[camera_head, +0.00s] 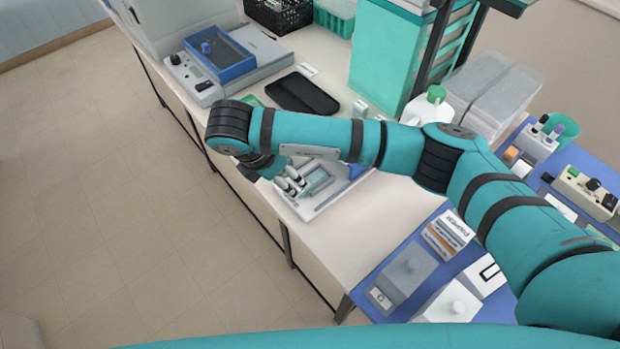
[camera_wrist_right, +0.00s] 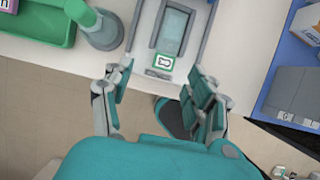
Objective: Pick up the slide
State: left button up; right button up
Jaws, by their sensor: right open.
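The slide (camera_wrist_right: 173,35) shows in the right wrist view as a glassy grey-green rectangle with a green-edged white label end (camera_wrist_right: 163,61) facing me. It lies in a pale grey tray (camera_wrist_right: 141,40). My right gripper (camera_wrist_right: 161,75) is open, its fingers spread left and right of the label end, with nothing held between them. In the head view the right gripper (camera_head: 291,183) is over the tray (camera_head: 328,200) at the bench's front edge, and I cannot make out the slide clearly there. My left gripper is not in view.
In the wrist view a green tray (camera_wrist_right: 40,22) and a grey-green round-based object (camera_wrist_right: 103,30) stand left of the slide's tray. In the head view a black flat case (camera_head: 302,94) and a blue-framed device (camera_head: 219,56) lie farther back. Floor lies beyond the bench edge.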

aim_at(299, 189)
jog(key=shift+d+f+p, duration=0.1)
jog(key=shift+f+p, duration=0.15)
jog(key=shift+p, duration=0.05)
jog(key=f, duration=0.1)
jog(key=d+f+p, duration=0.1)
jog(key=f+p, duration=0.1)
jog(key=shift+d+f, duration=0.2)
jog(key=shift+d, duration=0.05)
jog(key=shift+w+d+f, duration=0.15)
jog(key=shift+w+f, duration=0.05)
jog(key=shift+f, duration=0.35)
jog(key=shift+c, duration=0.9)
grip_shut()
